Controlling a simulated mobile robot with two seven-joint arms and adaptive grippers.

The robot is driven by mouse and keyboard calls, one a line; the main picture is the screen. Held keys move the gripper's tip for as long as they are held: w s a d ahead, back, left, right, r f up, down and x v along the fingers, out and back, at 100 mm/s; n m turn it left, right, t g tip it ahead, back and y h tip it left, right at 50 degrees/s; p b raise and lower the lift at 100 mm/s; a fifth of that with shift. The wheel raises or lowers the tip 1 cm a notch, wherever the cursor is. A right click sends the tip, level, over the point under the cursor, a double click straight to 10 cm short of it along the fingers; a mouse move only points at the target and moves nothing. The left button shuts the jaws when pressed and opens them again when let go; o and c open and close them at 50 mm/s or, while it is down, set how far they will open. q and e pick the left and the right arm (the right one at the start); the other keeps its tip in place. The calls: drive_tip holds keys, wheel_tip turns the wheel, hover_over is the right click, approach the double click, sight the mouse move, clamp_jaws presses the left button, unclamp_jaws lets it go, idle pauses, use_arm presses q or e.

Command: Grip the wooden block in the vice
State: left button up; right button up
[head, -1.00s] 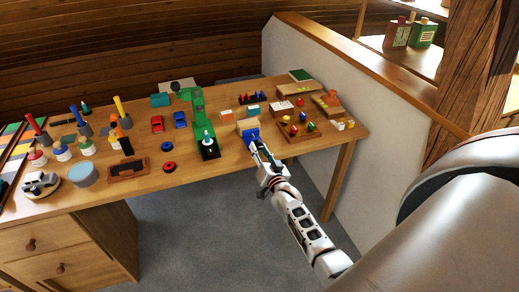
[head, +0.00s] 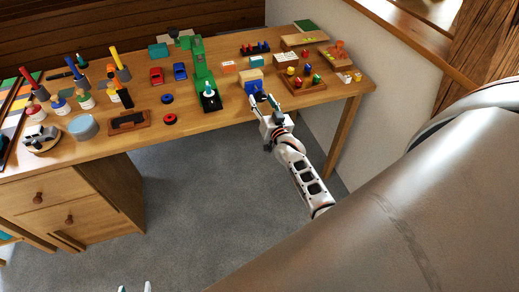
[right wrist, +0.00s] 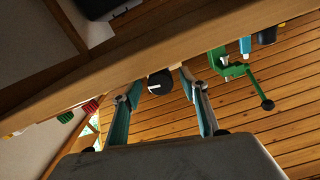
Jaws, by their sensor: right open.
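In the head view, the blue vice (head: 253,87) is at the front edge of the workbench. The pale wooden block (head: 250,75) sits at the vice, just behind its blue front; I cannot tell how tightly it is held. My right gripper (head: 264,98) is in front of the vice at the bench edge. In the right wrist view, its two fingers are open on either side of a black round knob (right wrist: 160,82) with a white mark, with gaps showing and nothing gripped. My left gripper (head: 135,287) shows only as two separated fingertips at the bottom edge.
A green clamp-like tool (head: 203,80) stands left of the vice and a wooden tray (head: 298,86) of coloured pieces lies to its right. Jars, toy cars and tools fill the bench's left part. Floor in front is clear.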

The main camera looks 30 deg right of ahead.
use_arm(q)
wheel_tip(320, 180, down, 7)
drive_tip(key=s+b, duration=0.2)
drive_tip(key=b, duration=0.2)
use_arm(e)
drive_tip(key=n, duration=0.3)
drive_tip(key=f+n, duration=0.1)
drive_tip(key=n, duration=0.2)
drive_tip(key=shift+s+d, duration=0.1)
drive_tip(key=shift+d, duration=0.05)
drive_tip(key=p+v, duration=0.2)
drive_tip(key=v, duration=0.6)
use_arm(q)
drive_tip(key=r, duration=0.1)
drive_tip(key=w+r, duration=0.1)
drive_tip(key=r, duration=0.1)
drive_tip(key=w+r, duration=0.1)
drive_tip(key=shift+r+p, duration=0.15)
drive_tip(key=shift+p, duration=0.25)
use_arm(e)
drive_tip(key=s+a+f+n+g+y, duration=0.2)
drive_tip(key=s+a+f+g+y, duration=0.2)
drive_tip(key=s+a+f, duration=0.7)
drive_tip(key=s+a+y, duration=0.1)
drive_tip(key=s+a, duration=0.2)
drive_tip(key=shift+s+n, duration=0.3)
drive_tip(key=shift+f, duration=0.1)
